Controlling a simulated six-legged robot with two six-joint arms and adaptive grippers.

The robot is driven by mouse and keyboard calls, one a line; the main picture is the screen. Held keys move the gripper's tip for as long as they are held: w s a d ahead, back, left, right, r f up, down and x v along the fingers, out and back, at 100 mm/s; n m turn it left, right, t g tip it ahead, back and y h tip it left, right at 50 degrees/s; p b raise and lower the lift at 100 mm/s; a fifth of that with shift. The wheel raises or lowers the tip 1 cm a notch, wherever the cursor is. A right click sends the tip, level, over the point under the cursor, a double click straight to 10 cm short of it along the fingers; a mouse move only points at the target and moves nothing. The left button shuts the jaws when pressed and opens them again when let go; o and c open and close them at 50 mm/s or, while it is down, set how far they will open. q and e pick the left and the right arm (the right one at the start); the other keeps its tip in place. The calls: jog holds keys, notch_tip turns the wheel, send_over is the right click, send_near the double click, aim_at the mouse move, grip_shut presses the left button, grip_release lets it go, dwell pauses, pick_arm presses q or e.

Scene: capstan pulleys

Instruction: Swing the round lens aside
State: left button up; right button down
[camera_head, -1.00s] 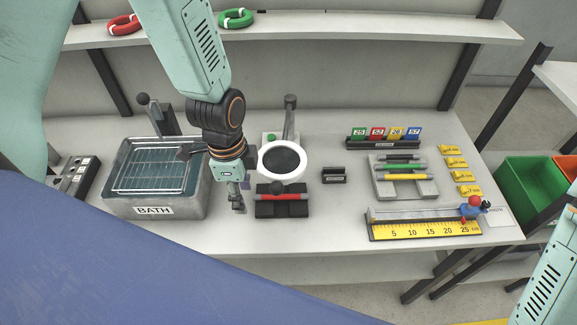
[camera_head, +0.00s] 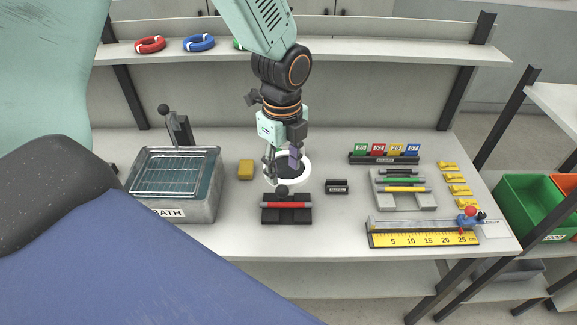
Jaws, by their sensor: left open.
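The round lens (camera_head: 306,167) has a white rim and sits at the middle of the bench. My left gripper covers most of it, and its post is hidden behind my arm. A dark round knob (camera_head: 281,190) shows at the lens's near edge. My left gripper (camera_head: 282,169) points down over the lens with its fingers apart. I cannot tell whether it touches the rim. A red rod (camera_head: 286,205) lies on a black holder just in front of the lens. My right gripper is out of view.
To the right are a small black holder (camera_head: 337,187), a rack of coloured rods (camera_head: 403,200) and a yellow ruler (camera_head: 424,239). Bare bench lies in front of the bath and red rod.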

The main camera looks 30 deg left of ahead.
aim_at(282, 186)
pick_arm(q)
jog(key=shift+s+f, duration=0.15)
jog(key=shift+f, duration=0.4)
jog(key=f+b, duration=0.1)
jog(key=f, duration=0.1)
jog(key=f+b, duration=0.3)
jog(key=f, duration=0.1)
jog(key=shift+w+a+f, duration=0.25)
jog(key=shift+a+f, duration=0.05)
jog(key=shift+s+d+f+b, duration=0.3)
jog(key=shift+f+b, duration=0.15)
jog(key=shift+f, duration=0.15)
jog(key=shift+s+a+f, duration=0.1)
jog(key=shift+s+f, duration=0.05)
jog(key=shift+f, duration=0.15)
jog(key=shift+w, duration=0.35)
jog(key=shift+s+a+r, duration=0.1)
jog(key=shift+r, duration=0.15)
jog(key=shift+w+r+p, duration=0.15)
jog(key=shift+w+p, duration=0.05)
jog(key=shift+p, duration=0.3)
jog(key=shift+a, duration=0.1)
